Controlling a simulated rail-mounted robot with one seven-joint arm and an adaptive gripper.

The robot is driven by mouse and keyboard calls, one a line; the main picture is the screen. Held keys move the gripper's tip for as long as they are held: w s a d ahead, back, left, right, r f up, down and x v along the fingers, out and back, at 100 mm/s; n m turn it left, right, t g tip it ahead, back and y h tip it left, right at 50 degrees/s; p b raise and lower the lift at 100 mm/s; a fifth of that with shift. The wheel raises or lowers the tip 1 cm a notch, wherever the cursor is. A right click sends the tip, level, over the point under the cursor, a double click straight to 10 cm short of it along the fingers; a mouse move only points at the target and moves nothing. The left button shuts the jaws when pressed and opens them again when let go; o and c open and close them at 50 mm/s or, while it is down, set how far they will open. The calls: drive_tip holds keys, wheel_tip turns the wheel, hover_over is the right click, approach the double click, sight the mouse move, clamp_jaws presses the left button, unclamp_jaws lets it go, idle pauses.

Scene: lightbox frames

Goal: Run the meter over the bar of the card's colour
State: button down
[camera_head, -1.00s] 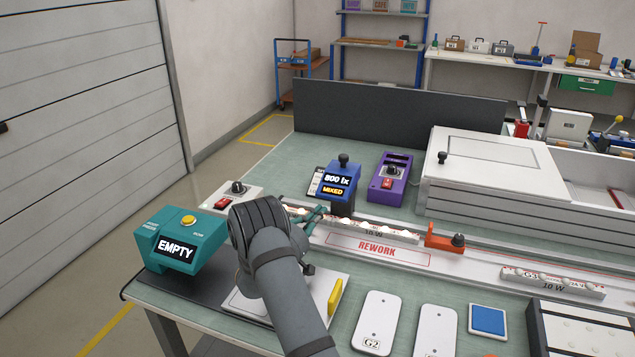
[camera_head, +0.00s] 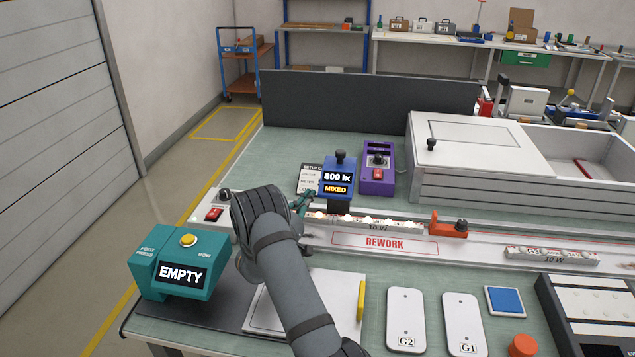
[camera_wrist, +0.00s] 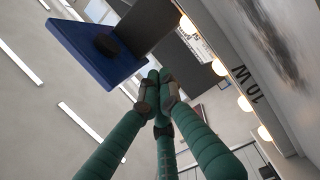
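The blue meter (camera_head: 338,176) stands over the left part of the light bar marked 10 W (camera_head: 385,225). Its screen reads 800 lx and MIXED, and a black knob tops it. My gripper (camera_head: 303,203) is at the meter's left side, low beside its dark lower part. In the wrist view its green fingers (camera_wrist: 157,82) are drawn together, with no object visible between them; whether they touch the meter is unclear. The setup card (camera_head: 308,178) lies behind the meter, partly hidden, its text too small to read. Another 10 W bar, marked G3 (camera_head: 550,256), lies to the right.
An orange clamp (camera_head: 448,226) sits at the first bar's right end. A purple device (camera_head: 377,172) stands behind. The teal box (camera_head: 180,262) reads EMPTY. White plates G2 (camera_head: 406,318) and G1 (camera_head: 462,322) and a blue pad (camera_head: 505,300) lie in front.

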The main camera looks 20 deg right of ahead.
drive_tip(key=p+x, duration=0.1)
drive_tip(key=x, duration=0.6)
drive_tip(key=shift+w, duration=0.15)
drive_tip(key=shift+d, duration=0.15)
